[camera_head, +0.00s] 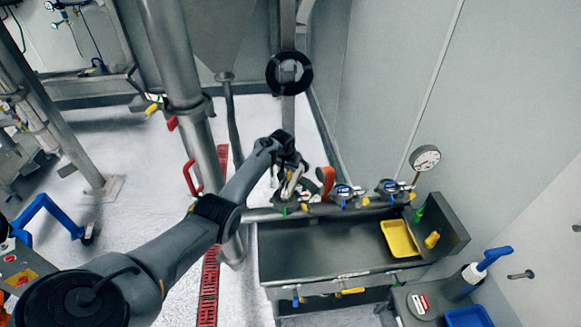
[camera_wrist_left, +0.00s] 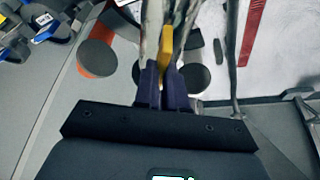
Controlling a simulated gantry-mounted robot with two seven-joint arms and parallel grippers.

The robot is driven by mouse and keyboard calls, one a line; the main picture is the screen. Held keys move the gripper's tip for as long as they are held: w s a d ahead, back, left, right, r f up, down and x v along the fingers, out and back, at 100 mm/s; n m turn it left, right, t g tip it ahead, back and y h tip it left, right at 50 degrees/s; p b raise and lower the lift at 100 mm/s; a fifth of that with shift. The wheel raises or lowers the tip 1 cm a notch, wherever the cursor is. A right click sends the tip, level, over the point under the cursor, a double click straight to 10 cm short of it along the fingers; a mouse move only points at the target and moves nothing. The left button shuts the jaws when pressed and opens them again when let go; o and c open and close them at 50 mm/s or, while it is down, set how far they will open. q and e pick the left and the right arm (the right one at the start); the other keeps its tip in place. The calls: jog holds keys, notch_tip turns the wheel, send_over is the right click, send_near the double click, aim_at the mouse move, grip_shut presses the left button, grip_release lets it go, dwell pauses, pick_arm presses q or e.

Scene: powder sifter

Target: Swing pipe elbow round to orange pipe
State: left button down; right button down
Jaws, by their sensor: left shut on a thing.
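In the head view my left gripper (camera_head: 291,172) reaches over the back edge of the sink. It is at the silver pipe elbow (camera_head: 290,188), which it partly hides. In the left wrist view my left gripper (camera_wrist_left: 164,80) is shut on the yellow handle (camera_wrist_left: 165,42), with silver pipework around it. The orange pipe (camera_head: 326,178) stands just right of the gripper in the head view, apart from it. In the left wrist view the orange pipe (camera_wrist_left: 84,56) is to the left, partly behind a dark round end. I cannot tell exactly how the elbow's ends lie.
Valves with blue and yellow parts (camera_head: 345,193) and a round gauge (camera_head: 425,158) line the sink's back edge to the right. The grey sink (camera_head: 320,262) holds a yellow tray (camera_head: 399,238). A thick vertical steel pipe (camera_head: 175,60) stands left of my gripper.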

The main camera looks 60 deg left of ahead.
pick_arm(q)
jog(key=shift+w+d+m+h, duration=0.15)
jog(key=shift+d+m+h, duration=0.2)
jog(key=shift+m, duration=0.55)
jog(key=shift+w+d+m+t+h, duration=0.2)
jog(key=shift+d+m+t+h, duration=0.15)
jog(key=shift+m, duration=0.45)
jog(key=shift+d+m, duration=0.1)
jog(key=shift+m, duration=0.2)
jog(key=shift+d+m+h, duration=0.3)
jog(key=shift+m, duration=0.4)
